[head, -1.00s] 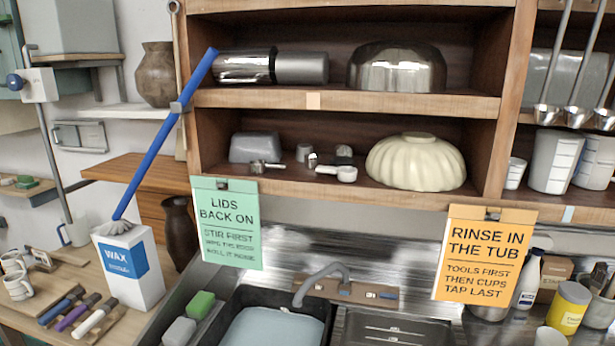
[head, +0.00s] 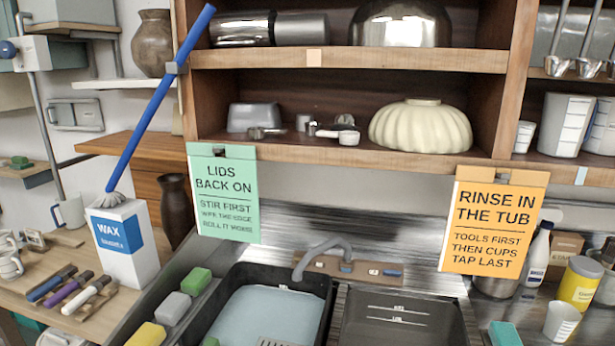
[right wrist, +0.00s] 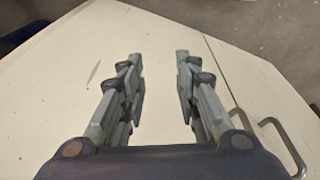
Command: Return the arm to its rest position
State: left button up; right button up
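My right gripper (right wrist: 158,75) shows in the right wrist view. Its two fingers are apart with nothing between them. It is over a pale cream panel (right wrist: 75,75) with a grey bar handle (right wrist: 284,145) at the lower right; whether it touches the panel I cannot tell. Neither gripper shows in the head view, so my left gripper is out of sight.
A double sink (head: 270,310) lies below a wooden shelf unit (head: 345,60). A green sign (head: 224,195) and an orange sign (head: 493,225) hang from the shelf. A wax carton (head: 120,240) and a long blue-handled brush (head: 150,120) stand at left.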

jog(key=s+d+f+b, duration=0.1)
jog(key=s+f+b, duration=0.2)
jog(key=s+f, duration=0.3)
jog(key=s+d+f+g+b, duration=0.1)
jog(key=s+f+b, duration=0.3)
jog(key=f, duration=1)
jog(key=s+d+f+b, duration=0.1)
jog(key=s+f+b, duration=0.2)
jog(key=s+f, duration=0.5)
notch_tip(320, 180, down, 3)
jog(key=shift+r+b, duration=0.1)
jog(key=shift+b, duration=0.3)
